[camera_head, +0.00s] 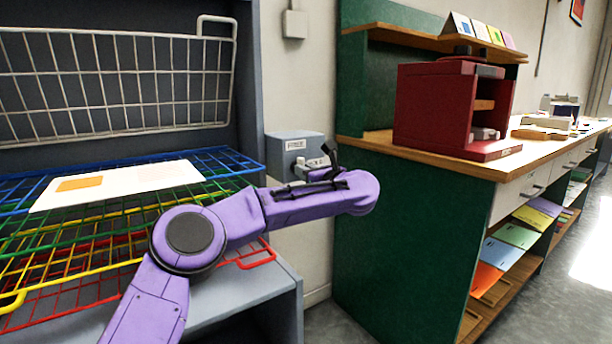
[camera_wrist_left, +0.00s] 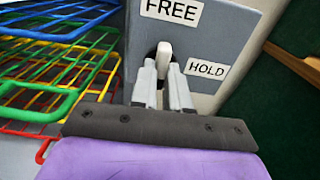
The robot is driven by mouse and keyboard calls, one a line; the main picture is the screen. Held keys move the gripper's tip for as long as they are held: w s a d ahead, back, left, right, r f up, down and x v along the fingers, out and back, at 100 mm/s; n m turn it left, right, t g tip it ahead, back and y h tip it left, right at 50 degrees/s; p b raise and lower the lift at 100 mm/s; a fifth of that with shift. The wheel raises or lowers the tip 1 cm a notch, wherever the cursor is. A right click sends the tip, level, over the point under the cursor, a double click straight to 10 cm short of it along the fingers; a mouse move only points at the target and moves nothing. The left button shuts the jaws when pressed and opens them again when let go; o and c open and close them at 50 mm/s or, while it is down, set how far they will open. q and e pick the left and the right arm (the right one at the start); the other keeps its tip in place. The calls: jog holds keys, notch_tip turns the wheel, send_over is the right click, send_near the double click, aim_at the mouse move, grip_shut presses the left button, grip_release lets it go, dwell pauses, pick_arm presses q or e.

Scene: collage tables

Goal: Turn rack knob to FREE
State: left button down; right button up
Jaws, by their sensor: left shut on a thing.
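The rack knob (camera_wrist_left: 164,50) is a pale lever on a grey box (camera_head: 283,150) fixed at the right side of the rack. In the left wrist view the box has a FREE label (camera_wrist_left: 171,11) above the knob and a HOLD label (camera_wrist_left: 206,69) to its right. My left gripper (camera_wrist_left: 166,74) is shut on the knob, which points up towards the FREE label. In the head view my left gripper (camera_head: 312,166) is at the box, with the knob mostly hidden by the fingers. My right gripper is in neither view.
The drying rack (camera_head: 225,160) has blue, green, yellow and red wire shelves, with a paper sheet (camera_head: 150,177) on the blue one. A raised white wire shelf (camera_head: 120,85) stands behind. A green cabinet (camera_head: 400,230) with a red press (camera_head: 432,105) is at right.

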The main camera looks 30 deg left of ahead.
pick_arm(q)
jog(key=c, duration=1.1)
grip_release()
jog(key=v, duration=1)
jog(key=shift+s+d+f+p, duration=0.1)
jog(key=shift+d+p, duration=0.15)
jog(key=shift+p, duration=0.05)
